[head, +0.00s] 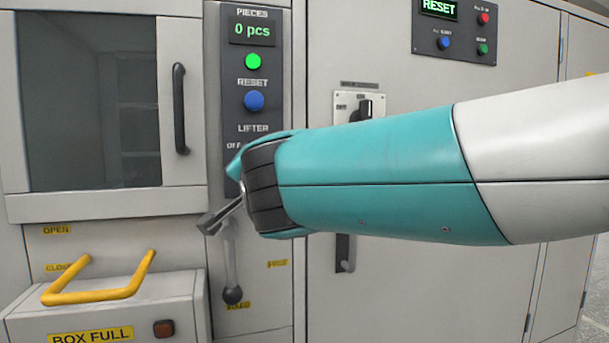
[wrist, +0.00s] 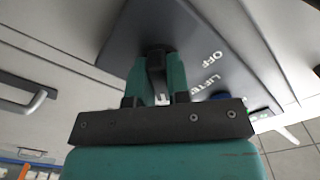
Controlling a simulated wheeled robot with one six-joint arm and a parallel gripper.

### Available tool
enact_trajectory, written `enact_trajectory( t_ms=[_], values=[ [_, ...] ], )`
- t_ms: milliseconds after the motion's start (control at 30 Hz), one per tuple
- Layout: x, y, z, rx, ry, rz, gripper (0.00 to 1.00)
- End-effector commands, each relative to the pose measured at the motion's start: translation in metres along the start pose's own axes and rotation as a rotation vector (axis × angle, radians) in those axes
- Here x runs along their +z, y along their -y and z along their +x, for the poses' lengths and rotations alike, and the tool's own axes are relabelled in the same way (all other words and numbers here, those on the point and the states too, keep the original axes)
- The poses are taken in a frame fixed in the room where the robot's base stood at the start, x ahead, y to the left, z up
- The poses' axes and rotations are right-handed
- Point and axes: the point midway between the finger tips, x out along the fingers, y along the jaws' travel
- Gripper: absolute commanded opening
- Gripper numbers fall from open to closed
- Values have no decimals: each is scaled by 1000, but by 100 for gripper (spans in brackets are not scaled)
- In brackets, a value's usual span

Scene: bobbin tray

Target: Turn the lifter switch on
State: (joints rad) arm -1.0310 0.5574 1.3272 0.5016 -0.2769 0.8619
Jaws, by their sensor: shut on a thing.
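The lifter switch (wrist: 156,66) is a dark knob on the dark grey panel (wrist: 200,40) in the wrist view. My gripper (wrist: 157,56) has its two teal fingers on either side of the knob and is shut on it. The word OFF shows on the panel to the right of the knob, with part of the LIFTER label below it. In the head view, my teal and white arm hides the switch and the fingers. The LIFTER label (head: 253,128) and part of OFF show just above my wrist. The knob's exact angle is unclear.
Above the label are a blue reset button (head: 254,101), a green light (head: 253,61) and a display (head: 252,30) reading 0 pcs. A lever (head: 231,265) hangs below my wrist. A yellow-handled box (head: 110,312) stands at lower left. Another rotary switch (head: 366,110) is behind my arm.

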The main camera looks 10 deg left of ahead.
Motion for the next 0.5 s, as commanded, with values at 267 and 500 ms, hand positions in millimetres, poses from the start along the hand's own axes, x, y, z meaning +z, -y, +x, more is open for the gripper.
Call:
enact_trajectory(
  t_ms=[267, 500],
  values=[
    [-1, 1, 0, -2, -1, 3, 28],
    [0, 1, 0, -1, -1, 1, 43]
  ],
)
